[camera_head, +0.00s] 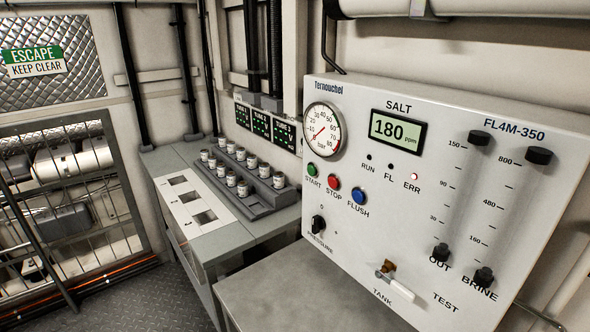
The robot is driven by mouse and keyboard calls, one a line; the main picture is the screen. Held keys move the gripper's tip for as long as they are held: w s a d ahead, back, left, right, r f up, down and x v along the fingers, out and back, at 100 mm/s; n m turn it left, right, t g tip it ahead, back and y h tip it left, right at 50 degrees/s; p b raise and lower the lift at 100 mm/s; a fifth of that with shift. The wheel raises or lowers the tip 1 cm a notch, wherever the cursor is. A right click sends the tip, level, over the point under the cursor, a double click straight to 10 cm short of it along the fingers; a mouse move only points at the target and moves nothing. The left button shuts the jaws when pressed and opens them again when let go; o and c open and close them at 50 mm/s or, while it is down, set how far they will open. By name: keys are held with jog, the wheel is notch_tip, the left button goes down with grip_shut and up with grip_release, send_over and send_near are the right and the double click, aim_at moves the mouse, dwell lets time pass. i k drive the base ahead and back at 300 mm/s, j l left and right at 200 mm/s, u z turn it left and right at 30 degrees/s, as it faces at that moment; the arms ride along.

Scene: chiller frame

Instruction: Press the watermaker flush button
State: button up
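The watermaker panel (450,185) is a white upright box on the right, marked FL4M-350. Its blue FLUSH button (359,197) is a round cap at the lower left of the panel, right of the red STOP button (333,182) and the green START button (312,170). The button's label sits just below it. The SALT display (398,131) reads 180 ppm. My gripper is not in view, and nothing covers the FLUSH button.
A pressure knob (317,224), a tank valve lever (397,286) and a round gauge (323,131) stick out from the panel. A bare grey metal top (290,295) lies in front of it. Left is a bench with a rack (228,192) of several small jars.

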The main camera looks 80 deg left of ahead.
aim_at(358, 197)
jog(key=l+u, duration=0.1)
jog(key=u, duration=0.35)
jog(key=i+l+u, duration=0.1)
jog(key=u, duration=0.35)
jog(key=l+u, duration=0.2)
jog(key=u, duration=0.2)
jog(key=l+u, duration=0.15)
jog(key=u, duration=0.3)
jog(key=i+l, duration=0.15)
jog(key=l, duration=0.15)
jog(key=i+l, duration=0.2)
jog(key=l+u, duration=0.05)
jog(key=l, duration=0.05)
